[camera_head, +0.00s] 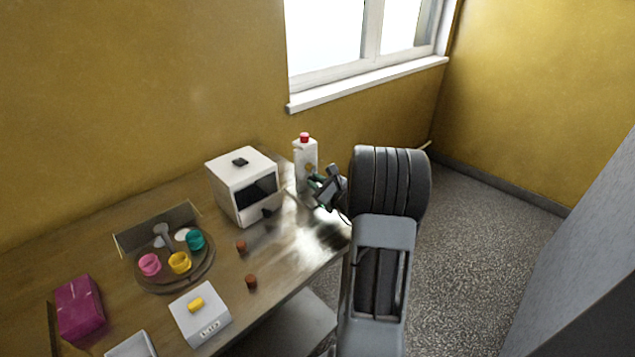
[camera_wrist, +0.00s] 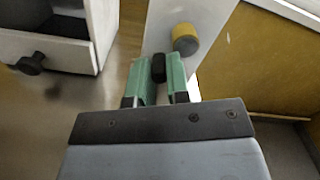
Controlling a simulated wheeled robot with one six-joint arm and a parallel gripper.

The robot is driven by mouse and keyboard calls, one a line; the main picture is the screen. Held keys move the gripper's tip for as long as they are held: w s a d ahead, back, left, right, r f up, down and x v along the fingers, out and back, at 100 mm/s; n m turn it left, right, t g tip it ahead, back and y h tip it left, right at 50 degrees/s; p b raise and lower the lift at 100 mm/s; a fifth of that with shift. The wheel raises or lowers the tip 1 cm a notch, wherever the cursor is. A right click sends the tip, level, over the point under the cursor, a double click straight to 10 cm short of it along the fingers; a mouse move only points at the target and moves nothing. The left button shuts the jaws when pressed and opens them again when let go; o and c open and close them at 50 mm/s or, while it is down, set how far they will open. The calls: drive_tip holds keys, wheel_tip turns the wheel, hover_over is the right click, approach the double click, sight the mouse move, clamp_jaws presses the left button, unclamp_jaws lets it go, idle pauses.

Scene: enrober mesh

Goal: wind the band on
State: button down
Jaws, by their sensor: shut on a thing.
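A white box-shaped machine (camera_head: 235,184) with a dark front opening stands on the table; its side and black front knob (camera_wrist: 31,63) show in the wrist view. A white bottle-like unit (camera_head: 305,158) with a red top stands right of it. My gripper (camera_head: 318,188) is beside that unit. Its green fingers (camera_wrist: 160,84) are shut on a small black piece (camera_wrist: 158,68), just below and left of the yellow knob. I cannot make out a band.
A round tray (camera_head: 160,284) holds pink, yellow and teal cups. A white scale (camera_head: 190,326) bears a yellow block. A magenta box (camera_head: 79,308) and two small brown pieces (camera_head: 251,281) lie on the table.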

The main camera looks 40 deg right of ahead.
sight(312, 165)
drive_tip(key=m+p, duration=0.1)
drive_tip(key=m, duration=0.1)
drive_tip(key=r+m, duration=0.1)
drive_tip(key=m, duration=0.1)
drive_tip(key=m+p, duration=0.1)
drive_tip(key=shift+a+r+m+p, duration=0.25)
drive_tip(key=shift+r+m+p, duration=0.05)
drive_tip(key=shift+m, duration=0.1)
drive_tip(key=m+p, duration=0.1)
drive_tip(key=m, duration=0.1)
drive_tip(key=r+m+p, duration=0.1)
drive_tip(key=m+p, duration=0.1)
drive_tip(key=shift+d+r, duration=0.1)
drive_tip(key=m+p, duration=0.1)
drive_tip(key=m, duration=0.1)
drive_tip(key=m+p, duration=0.1)
drive_tip(key=r+m+p, duration=0.1)
drive_tip(key=m+p, duration=0.1)
drive_tip(key=shift+d+m, duration=0.3)
drive_tip(key=shift+d+r+m+p, duration=0.1)
drive_tip(key=shift+d+m+p, duration=0.1)
drive_tip(key=shift+m+p, duration=0.65)
drive_tip(key=shift+d+r+m+p, duration=0.15)
drive_tip(key=shift+m+p, duration=0.35)
drive_tip(key=shift+m, duration=0.55)
drive_tip(key=c, duration=1.1)
unclamp_jaws()
drive_tip(key=shift+f, duration=0.1)
drive_tip(key=shift+d, duration=0.1)
